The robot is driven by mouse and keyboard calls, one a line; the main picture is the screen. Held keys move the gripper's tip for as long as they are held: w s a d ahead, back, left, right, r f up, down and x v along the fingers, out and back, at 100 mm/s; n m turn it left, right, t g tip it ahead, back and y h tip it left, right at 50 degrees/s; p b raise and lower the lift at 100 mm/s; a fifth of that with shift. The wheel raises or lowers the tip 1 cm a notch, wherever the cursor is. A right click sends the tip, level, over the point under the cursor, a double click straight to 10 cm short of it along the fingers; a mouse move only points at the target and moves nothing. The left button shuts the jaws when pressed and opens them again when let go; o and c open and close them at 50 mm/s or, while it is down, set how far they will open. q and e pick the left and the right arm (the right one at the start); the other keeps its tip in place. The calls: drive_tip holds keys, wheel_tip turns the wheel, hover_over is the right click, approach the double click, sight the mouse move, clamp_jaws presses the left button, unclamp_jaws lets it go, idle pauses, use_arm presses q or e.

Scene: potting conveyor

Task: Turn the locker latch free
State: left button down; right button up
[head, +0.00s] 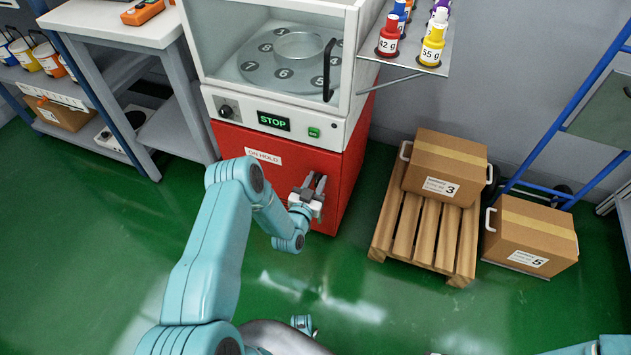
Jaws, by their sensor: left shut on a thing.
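The red locker (258,172) is the lower cabinet under a white machine, with an "ON HOLD" label (263,156) on its front. My left arm reaches in from the lower left. My left gripper (316,182) is at the right part of the locker front, with its fingers pointing up and away from me. It is shut on the locker latch, which the fingers mostly hide, so I cannot tell how far the latch is turned. The locker front looks closed.
The white machine (212,93) above has a clear window, a numbered turntable and a display reading "STOP" (273,121). To the right, box 3 (455,150) sits on a wooden pallet (408,235); box 5 (545,225) is beside it. Green floor in front is mostly clear.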

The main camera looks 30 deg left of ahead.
use_arm(q)
drive_tip(key=m, duration=0.2)
drive_tip(key=m+b, duration=0.1)
drive_tip(key=m, duration=0.1)
drive_tip(key=shift+d+f, duration=0.2)
drive_tip(key=shift+d, duration=0.15)
drive_tip(key=m, duration=0.1)
drive_tip(key=m+b, duration=0.1)
drive_tip(key=m, duration=0.2)
drive_tip(key=shift+w+d+f+m+b, duration=0.1)
drive_tip(key=shift+d+f+m+b, duration=0.1)
drive_tip(key=shift+d+m+b, duration=0.1)
drive_tip(key=m, duration=0.1)
drive_tip(key=m+b, duration=0.1)
drive_tip(key=m, duration=0.2)
drive_tip(key=shift+d+f+m+b, duration=0.1)
drive_tip(key=shift+f+m+b, duration=0.2)
drive_tip(key=shift+w+f+m+b, duration=0.15)
drive_tip(key=shift+m+b, duration=0.5)
drive_tip(key=shift+m, duration=1.35)
drive_tip(key=c, duration=1.1)
unclamp_jaws()
